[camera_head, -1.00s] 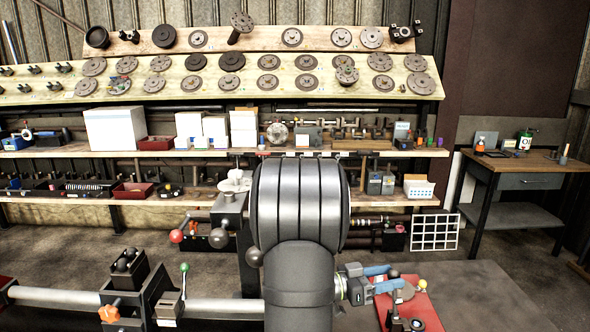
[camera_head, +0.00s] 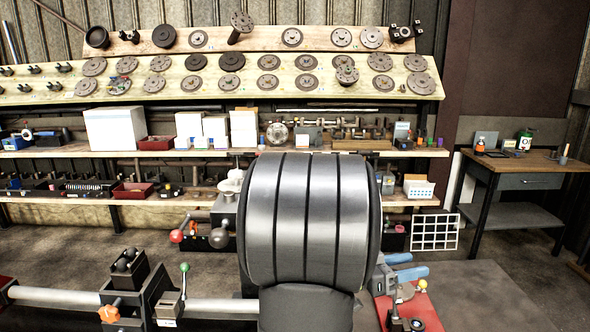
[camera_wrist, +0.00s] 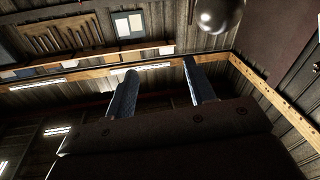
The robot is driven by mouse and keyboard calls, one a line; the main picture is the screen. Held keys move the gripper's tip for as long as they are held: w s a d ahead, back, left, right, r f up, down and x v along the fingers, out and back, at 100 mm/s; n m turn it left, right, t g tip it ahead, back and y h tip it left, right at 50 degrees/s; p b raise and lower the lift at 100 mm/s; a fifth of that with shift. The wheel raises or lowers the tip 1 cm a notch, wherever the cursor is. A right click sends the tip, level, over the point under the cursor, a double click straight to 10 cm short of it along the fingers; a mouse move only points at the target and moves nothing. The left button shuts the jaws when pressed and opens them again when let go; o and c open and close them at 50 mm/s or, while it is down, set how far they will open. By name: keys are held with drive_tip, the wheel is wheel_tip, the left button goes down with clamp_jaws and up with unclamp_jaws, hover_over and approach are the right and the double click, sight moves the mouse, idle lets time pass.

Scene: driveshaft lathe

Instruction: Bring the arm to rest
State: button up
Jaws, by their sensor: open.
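My gripper (camera_wrist: 165,92) shows in the wrist view as two blue fingers set well apart, with nothing between them. It is open and empty. The wrist view looks up past the fingers at the roof beams and a wall. In the head view, my gripper's blue fingers (camera_head: 405,268) show at the lower right, beside my large grey arm joint, which covers the middle of the picture. The rest of my wrist is hidden behind that joint. The fingers appear above a red mat (camera_head: 422,308) in the picture; I cannot tell the height.
A lathe with a long bar (camera_head: 58,298) and a green-knobbed lever (camera_head: 185,268) stands at the lower left. Behind are shelves (camera_head: 70,151) with discs, boxes and tools. A wooden side table (camera_head: 530,165) stands at the right. Open floor (camera_head: 500,290) lies at the lower right.

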drive_tip(key=s+d+r, duration=0.4)
drive_tip(key=s, duration=0.2)
drive_tip(key=w+a+f, duration=0.1)
drive_tip(key=w+f, duration=0.2)
drive_tip(key=w+a+f, duration=0.1)
drive_tip(key=w+f, duration=0.2)
drive_tip(key=w+a+f, duration=0.1)
drive_tip(key=w+f, duration=0.2)
drive_tip(key=f, duration=0.1)
drive_tip(key=shift+w+a, duration=0.4)
drive_tip(key=shift+d+m+g+y, duration=0.3)
drive_tip(key=shift+d+y, duration=1.4)
drive_tip(key=shift+d, duration=0.05)
drive_tip(key=shift+f, duration=0.1)
